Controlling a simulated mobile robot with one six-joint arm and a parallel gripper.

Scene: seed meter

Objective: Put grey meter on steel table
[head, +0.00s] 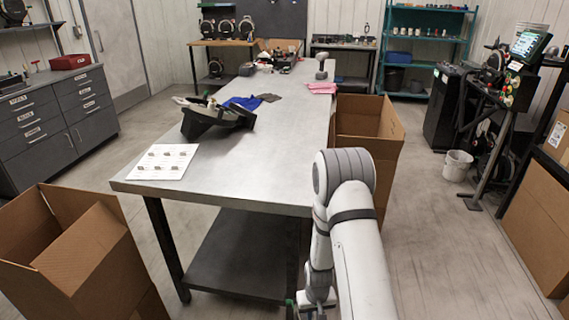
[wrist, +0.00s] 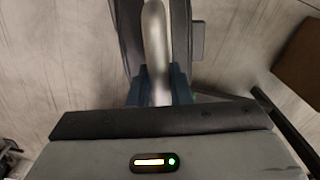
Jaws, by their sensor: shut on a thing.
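The steel table (head: 255,170) stretches away from me in the head view, with a wide bare stretch of top at its near end. In the wrist view my gripper (wrist: 158,88) has its blue fingers shut on a curved silvery-grey bar. The bar appears to be part of the grey meter (wrist: 155,40), whose dark grey body shows behind it and runs out of the top of the picture. The floor lies beyond it. In the head view my arm hangs down at the table's near right corner, and the held meter cannot be made out there.
A black angled holder (head: 215,119), a printed sheet (head: 163,162), a blue cloth (head: 243,102) and a pink cloth (head: 322,88) lie on the table. Open cardboard boxes stand left (head: 75,245) and right (head: 365,122) of it. A lower shelf (head: 240,255) is under the table.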

